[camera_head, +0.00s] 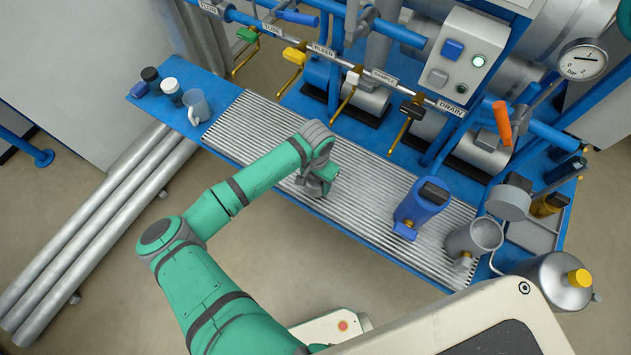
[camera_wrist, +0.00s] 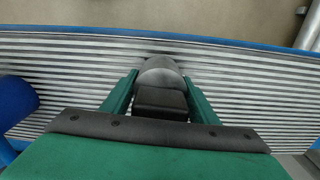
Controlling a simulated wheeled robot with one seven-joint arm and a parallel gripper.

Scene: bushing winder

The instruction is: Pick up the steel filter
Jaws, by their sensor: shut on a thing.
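The steel filter (camera_wrist: 159,76) shows in the wrist view as a grey rounded body with a dark block on its near side. It sits between the two green fingers of my gripper (camera_wrist: 160,92), which is shut on it. In the head view my gripper (camera_head: 322,180) is over the middle of the ribbed grating, and the grey filter (camera_head: 311,187) is partly hidden by it. I cannot tell whether the filter touches the grating or is just above it.
The ribbed grating (camera_head: 368,191) lies on a blue bench. To the right stand a blue filter-like body (camera_head: 420,203), a metal cup (camera_head: 474,238) and a steel can with yellow cap (camera_head: 555,280). A clear mug (camera_head: 197,107) stands left. Valves and pipes line the back.

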